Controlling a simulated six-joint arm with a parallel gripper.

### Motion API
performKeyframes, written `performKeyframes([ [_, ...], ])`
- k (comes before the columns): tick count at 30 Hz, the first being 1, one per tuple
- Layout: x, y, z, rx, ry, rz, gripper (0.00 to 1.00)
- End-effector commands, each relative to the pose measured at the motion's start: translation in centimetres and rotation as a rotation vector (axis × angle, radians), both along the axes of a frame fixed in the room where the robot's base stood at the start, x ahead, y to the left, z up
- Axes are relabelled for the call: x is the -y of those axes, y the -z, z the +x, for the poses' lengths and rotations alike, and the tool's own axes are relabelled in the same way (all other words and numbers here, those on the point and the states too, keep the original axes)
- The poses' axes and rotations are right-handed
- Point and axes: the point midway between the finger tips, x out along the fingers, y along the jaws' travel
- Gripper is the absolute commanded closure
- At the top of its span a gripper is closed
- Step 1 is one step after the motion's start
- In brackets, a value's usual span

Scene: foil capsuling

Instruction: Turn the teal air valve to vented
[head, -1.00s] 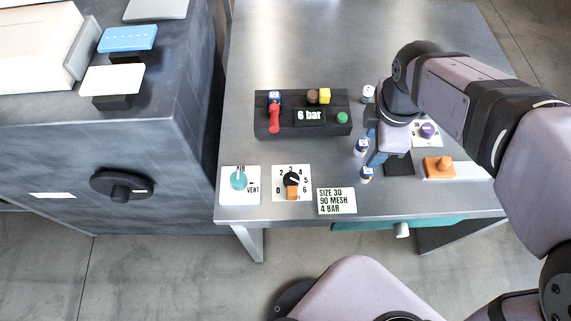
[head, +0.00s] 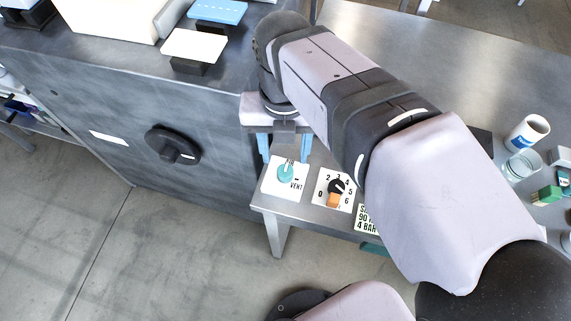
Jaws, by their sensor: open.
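The teal air valve (head: 286,174) is a round knob on a white plate (head: 271,186) near the table's front left corner. Its handle seems to point up toward the label at the plate's top, away from the word VENT at its lower right. My gripper (head: 284,152) is open, with its two blue fingers pointing down. In the picture the fingers sit just above the valve, one toward each side of it. I see no contact, and the exact height of the fingertips over the plate cannot be told.
Right of the valve is a numbered dial (head: 336,188) with a black and orange knob, then a text card (head: 366,219) partly hidden by my arm. A dark cabinet with a black round handle (head: 173,147) stands left.

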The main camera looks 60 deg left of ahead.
Motion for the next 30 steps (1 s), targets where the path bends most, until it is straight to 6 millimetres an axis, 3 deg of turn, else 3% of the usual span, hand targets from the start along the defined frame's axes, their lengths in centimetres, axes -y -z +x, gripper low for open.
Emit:
performKeyframes([
  [18, 0.1, 6.5, 0.1, 0.000, 0.005, -0.001, 0.54],
  [30, 0.1, 7.2, 0.1, 0.000, 0.005, 0.000, 0.54],
])
